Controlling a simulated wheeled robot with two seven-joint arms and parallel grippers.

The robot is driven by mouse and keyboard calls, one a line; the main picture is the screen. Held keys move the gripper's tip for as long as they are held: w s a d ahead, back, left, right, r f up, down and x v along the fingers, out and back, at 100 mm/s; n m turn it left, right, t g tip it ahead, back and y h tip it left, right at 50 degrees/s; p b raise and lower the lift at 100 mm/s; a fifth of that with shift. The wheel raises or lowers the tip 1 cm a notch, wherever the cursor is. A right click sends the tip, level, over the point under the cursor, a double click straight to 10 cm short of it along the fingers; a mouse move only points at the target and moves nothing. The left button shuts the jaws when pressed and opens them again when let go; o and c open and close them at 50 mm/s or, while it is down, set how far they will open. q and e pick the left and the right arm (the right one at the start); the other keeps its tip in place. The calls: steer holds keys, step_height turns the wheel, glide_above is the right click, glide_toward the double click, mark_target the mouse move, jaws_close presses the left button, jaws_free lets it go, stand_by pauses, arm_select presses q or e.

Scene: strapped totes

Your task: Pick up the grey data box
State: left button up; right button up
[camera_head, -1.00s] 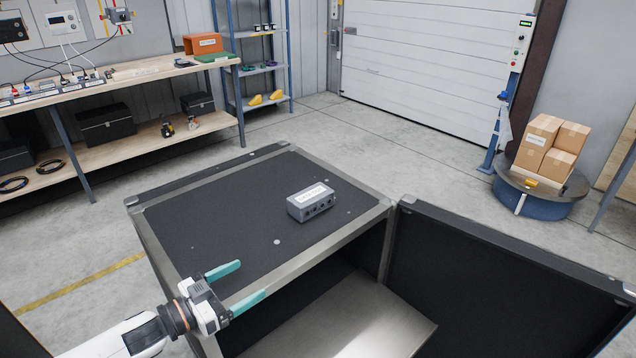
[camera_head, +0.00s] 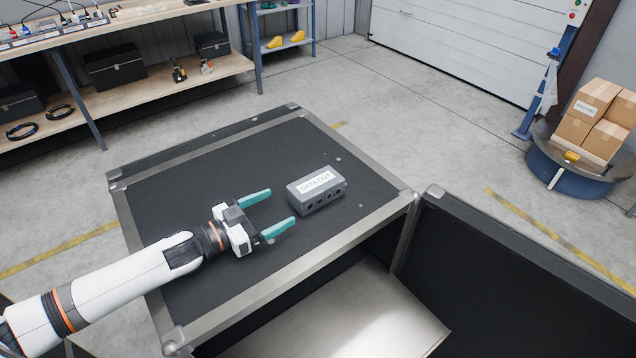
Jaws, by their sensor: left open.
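The grey data box (camera_head: 316,190) lies on the dark top of a metal-edged case (camera_head: 190,205), right of its middle. It has a white label on top and several round ports on its front side. My left gripper (camera_head: 282,212) is over the case top, just left of the box. Its two teal fingers are apart and point toward the box, with nothing between them. A small gap shows between the fingertips and the box. My right gripper is out of view.
The case's open door (camera_head: 510,265) stands out to the right, beside a lower metal shelf (camera_head: 345,315). A workbench (camera_head: 150,90) is at the back left. Cardboard boxes (camera_head: 597,112) sit on a round blue stand at the right. The case top around the box is clear.

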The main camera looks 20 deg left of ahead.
mark_target(293, 199)
arm_select(q)
steer(key=p+x, duration=0.1)
steer(key=x, duration=0.3)
steer(key=shift+w+d+r, duration=0.1)
steer(key=shift+r, duration=0.1)
steer(key=shift+w+d+f, duration=0.1)
steer(key=shift+w+d, duration=0.25)
steer(key=shift+w, duration=0.15)
steer(key=p+x, duration=0.2)
steer(key=x, duration=0.2)
steer(key=shift+w+d, duration=0.1)
steer(key=shift+d, duration=0.05)
steer(key=shift+w+d+f, duration=0.1)
steer(key=shift+w+d, duration=0.1)
steer(key=shift+w, duration=0.05)
steer(key=shift+s, duration=0.1)
steer(key=c, duration=1.3)
steer(key=shift+c, duration=0.9)
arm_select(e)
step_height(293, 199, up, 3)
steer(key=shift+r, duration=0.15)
